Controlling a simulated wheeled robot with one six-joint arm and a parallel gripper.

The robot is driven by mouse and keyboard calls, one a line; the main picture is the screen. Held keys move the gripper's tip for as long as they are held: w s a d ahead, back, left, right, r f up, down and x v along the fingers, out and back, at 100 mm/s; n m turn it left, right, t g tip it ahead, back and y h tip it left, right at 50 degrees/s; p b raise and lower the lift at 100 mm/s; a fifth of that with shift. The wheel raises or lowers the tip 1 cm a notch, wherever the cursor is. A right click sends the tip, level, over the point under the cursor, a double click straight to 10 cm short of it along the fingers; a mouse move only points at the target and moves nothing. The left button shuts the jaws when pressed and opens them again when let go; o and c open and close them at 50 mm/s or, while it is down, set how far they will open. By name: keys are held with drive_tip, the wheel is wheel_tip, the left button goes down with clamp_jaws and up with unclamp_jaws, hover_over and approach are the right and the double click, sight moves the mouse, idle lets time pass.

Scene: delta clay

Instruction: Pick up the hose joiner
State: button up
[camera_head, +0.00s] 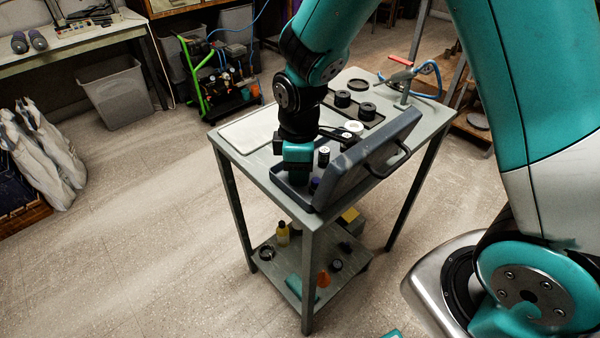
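My gripper (295,172) points down into an open grey case near the front left edge of the metal table. Its fingertips are hidden by its own body and the case, so I cannot see whether they hold anything. The case (278,184) has its lid (362,165) tilted up on the right. A small dark cylinder with a pale top (323,157) stands in the case just right of my gripper. A dark bluish piece (315,185) lies close by, partly behind the lid. I cannot tell which item is the hose joiner.
The table (405,148) also bears a dark tray with black round parts (367,110), a white ring (354,127), a pale panel (250,130) and a red-handled tool (400,62). A lower shelf (275,268) holds a yellow bottle (282,234).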

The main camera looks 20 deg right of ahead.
drive_tip(key=shift+f, duration=0.4)
drive_tip(key=c, duration=0.7)
drive_tip(key=shift+r, duration=0.1)
